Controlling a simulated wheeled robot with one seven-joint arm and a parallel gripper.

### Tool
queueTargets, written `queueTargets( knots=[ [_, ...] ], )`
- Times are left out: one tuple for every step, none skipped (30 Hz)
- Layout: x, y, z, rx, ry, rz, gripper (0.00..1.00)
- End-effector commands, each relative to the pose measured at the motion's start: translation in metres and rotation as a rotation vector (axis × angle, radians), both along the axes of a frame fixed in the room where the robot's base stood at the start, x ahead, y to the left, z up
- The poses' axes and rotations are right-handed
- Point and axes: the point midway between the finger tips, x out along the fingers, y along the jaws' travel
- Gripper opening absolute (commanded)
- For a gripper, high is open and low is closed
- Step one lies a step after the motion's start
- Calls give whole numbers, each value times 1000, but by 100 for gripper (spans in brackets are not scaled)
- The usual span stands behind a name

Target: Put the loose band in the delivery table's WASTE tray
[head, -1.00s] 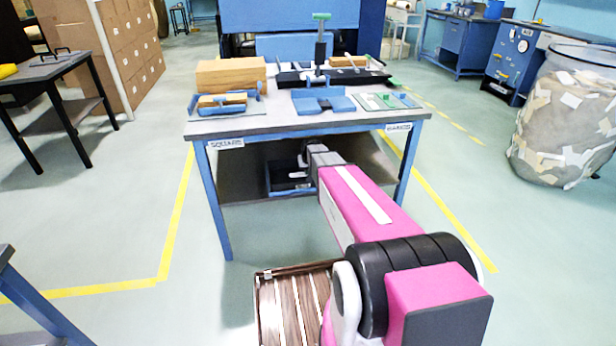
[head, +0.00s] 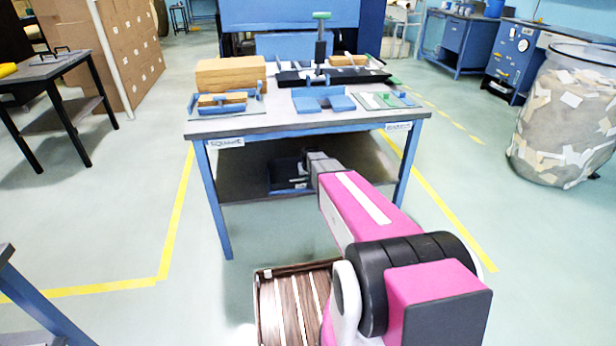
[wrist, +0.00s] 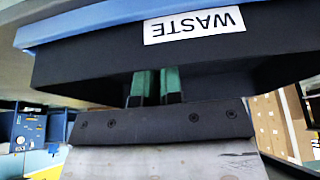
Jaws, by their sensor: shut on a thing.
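The WASTE tray is a dark tray with a blue edge and a white WASTE label, which reads upside down in the wrist view (wrist: 90,75). In the head view a dark tray (head: 282,176) sits on the delivery table's lower shelf, partly hidden by my arm. My gripper (wrist: 158,75) has its green-tipped fingers nearly together, close against the labelled side of the tray. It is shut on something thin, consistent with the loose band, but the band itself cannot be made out. Whether the fingers touch the tray cannot be told.
The delivery table (head: 310,128) carries blue fixtures and cardboard stacks on top; its top is close above my reaching arm. A slatted brown box (head: 290,305) is near my base. A clear bin of scraps (head: 565,125) stands right.

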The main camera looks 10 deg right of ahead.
Motion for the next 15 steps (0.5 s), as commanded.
queueTargets(
  knots=[
    [0, 0, -1, 0, 0, 0, 0],
    [0, 0, -1, 0, 0, 0, 0],
    [0, 0, -1, 0, 0, 0, 0],
    [0, 0, 0, 0, 0, 0, 17],
    [0, 0, 0, 0, 0, 0, 26],
    [0, 0, 0, 0, 0, 0, 32],
    [0, 0, 0, 0, 0, 0, 32],
    [0, 0, 0, 0, 0, 0, 32],
    [0, 0, 0, 0, 0, 0, 32],
    [0, 0, 0, 0, 0, 0, 32],
    [0, 0, 0, 0, 0, 0, 32],
    [0, 0, 0, 0, 0, 0, 32],
    [0, 0, 0, 0, 0, 0, 32],
    [0, 0, 0, 0, 0, 0, 32],
    [0, 0, 0, 0, 0, 0, 32]
  ],
)
